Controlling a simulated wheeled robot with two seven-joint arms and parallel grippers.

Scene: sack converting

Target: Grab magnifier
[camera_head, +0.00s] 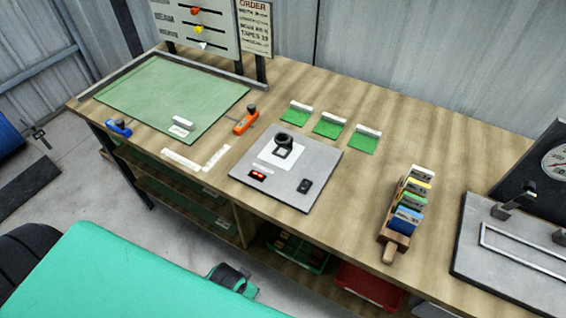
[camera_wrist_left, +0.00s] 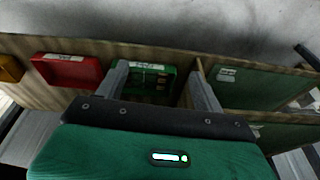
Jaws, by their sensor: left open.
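The magnifier (camera_head: 284,143) appears to be the small black round-topped piece standing on a white sheet, on a grey plate (camera_head: 318,160) in the middle of the bench. It is not seen in the left wrist view. My left gripper (camera_wrist_left: 160,88) is open and empty, its two grey fingers apart in front of the shelf below the benchtop. A green and dark part of what looks like my left arm shows below the bench's front edge in the head view; its fingers cannot be made out there. My right gripper is not in view.
On the bench (camera_head: 420,130) are a green mat (camera_head: 150,90), an orange-handled tool (camera_head: 246,120), several green pads, a wooden rack (camera_head: 387,240) of coloured cards, and a grey device at right. Under it are a green bin (camera_wrist_left: 150,68) and a red bin (camera_wrist_left: 70,70).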

